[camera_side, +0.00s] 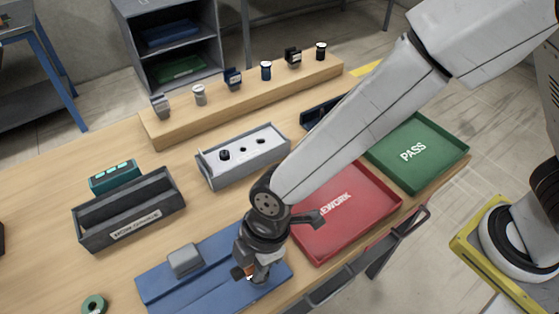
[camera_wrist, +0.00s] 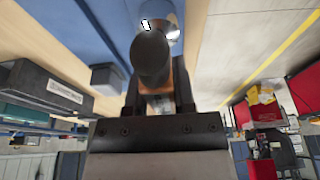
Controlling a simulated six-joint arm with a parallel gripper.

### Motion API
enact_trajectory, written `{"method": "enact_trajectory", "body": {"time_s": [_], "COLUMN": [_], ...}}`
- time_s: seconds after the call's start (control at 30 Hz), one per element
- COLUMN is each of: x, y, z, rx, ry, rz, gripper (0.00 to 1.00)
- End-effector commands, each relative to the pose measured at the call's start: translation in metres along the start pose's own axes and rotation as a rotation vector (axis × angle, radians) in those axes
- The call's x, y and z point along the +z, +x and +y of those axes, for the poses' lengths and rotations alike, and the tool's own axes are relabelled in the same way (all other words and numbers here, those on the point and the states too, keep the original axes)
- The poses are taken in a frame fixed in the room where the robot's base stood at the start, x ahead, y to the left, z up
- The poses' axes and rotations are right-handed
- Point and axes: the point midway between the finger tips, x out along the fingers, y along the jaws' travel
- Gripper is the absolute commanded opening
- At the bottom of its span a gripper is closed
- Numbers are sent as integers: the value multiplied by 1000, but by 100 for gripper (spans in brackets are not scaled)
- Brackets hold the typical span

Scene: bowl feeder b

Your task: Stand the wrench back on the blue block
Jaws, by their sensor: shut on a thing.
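The blue block (camera_side: 215,262) is a wide, flat base at the front of the bench, with a small grey block (camera_side: 184,260) on its left part. My gripper (camera_side: 256,266) is over its right part, pointing down. It is shut on the wrench, whose dark rounded end (camera_wrist: 151,55) and orange part (camera_wrist: 180,78) show between the fingers (camera_wrist: 158,95) in the wrist view. The blue block (camera_wrist: 85,28) shows beyond it there. The wrench is mostly hidden in the side view; whether its lower end touches the block I cannot tell.
A red REWORK tray (camera_side: 365,222) lies right of my gripper, with a green PASS tray (camera_side: 440,157) beyond. A dark grey bin (camera_side: 130,215) stands at left and a grey holed fixture (camera_side: 243,158) behind. A green tape roll (camera_side: 94,305) lies front left. Small parts line a wooden ledge (camera_side: 245,100).

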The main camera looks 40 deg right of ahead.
Motion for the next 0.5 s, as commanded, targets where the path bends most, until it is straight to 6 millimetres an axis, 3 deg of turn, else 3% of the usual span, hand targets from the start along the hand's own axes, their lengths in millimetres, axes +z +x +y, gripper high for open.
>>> {"method": "enact_trajectory", "body": {"time_s": [0.37, 0.4, 0.5], "x": [0, 1, 1], "y": [3, 3, 3], "z": [0, 0, 0], "rx": [1, 1, 1], "ry": [0, 0, 0], "rz": [1, 0, 0], "gripper": [0, 38, 67]}}
